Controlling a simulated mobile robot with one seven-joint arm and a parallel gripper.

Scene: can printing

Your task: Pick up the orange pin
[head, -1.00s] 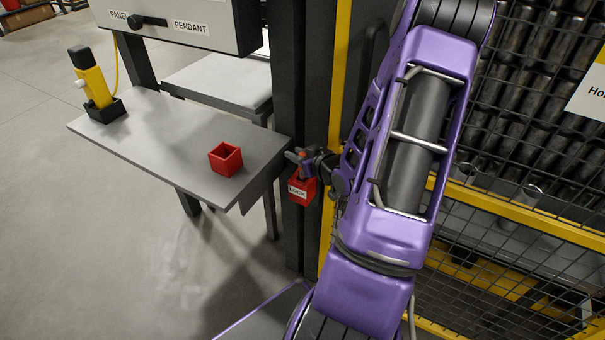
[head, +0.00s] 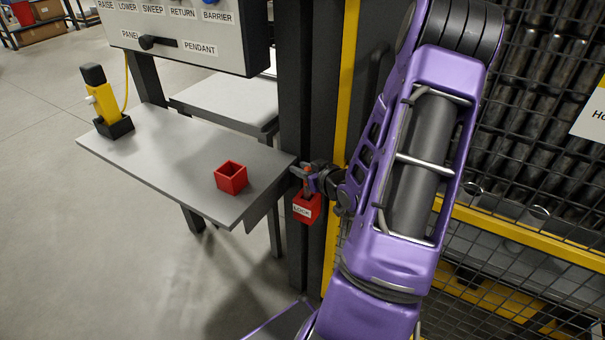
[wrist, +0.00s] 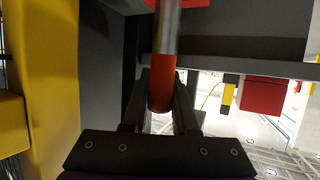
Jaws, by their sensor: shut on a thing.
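The orange pin (wrist: 161,88) has an orange-red grip and a grey metal shaft. In the wrist view my gripper (wrist: 162,104) is shut on the orange grip, with one finger on each side. The shaft runs from the grip toward the red LOCK block at the top edge; whether its tip is still inside the block cannot be told. In the head view my gripper (head: 309,173) is just above the red LOCK block (head: 307,208) on the dark post, and the fingers mostly hide the pin.
A grey shelf (head: 170,160) to the left carries an open red box (head: 231,178) and a yellow pendant (head: 103,102) in a black holder. The labelled control panel (head: 185,30) is above it. A yellow-framed mesh fence (head: 520,225) stands to the right.

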